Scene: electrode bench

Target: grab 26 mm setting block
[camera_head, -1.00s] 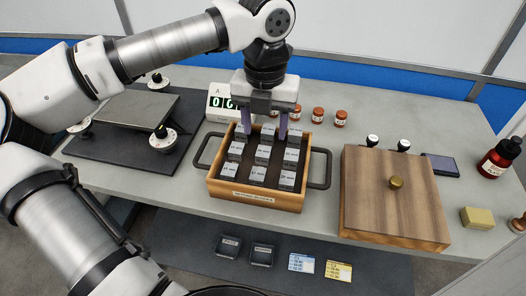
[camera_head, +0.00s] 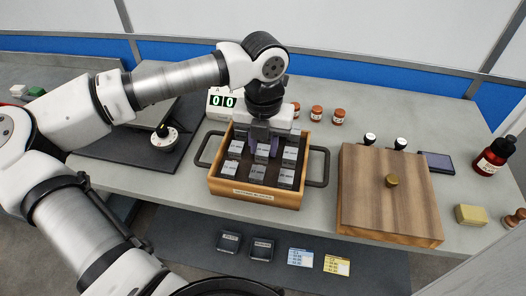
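The setting blocks are grey blocks with white labelled tops, set in rows in a wooden tray (camera_head: 255,200). The printed sizes are too small to read surely, so I cannot tell which one is the 26 mm block. The middle row has left (camera_head: 236,148), centre (camera_head: 262,153) and right (camera_head: 290,156) blocks; the front row has left (camera_head: 231,169), centre (camera_head: 258,175) and right (camera_head: 286,179) ones. My gripper (camera_head: 264,141) is low over the back row, pointing down, its purple-grey fingers behind the middle row. It hides most of the back row and whatever is between its fingers.
The tray has dark side handles (camera_head: 318,167). A digital readout (camera_head: 222,101) and small brown jars (camera_head: 316,113) are behind the tray. A dark plate with a levelling knob (camera_head: 164,136) lies left.

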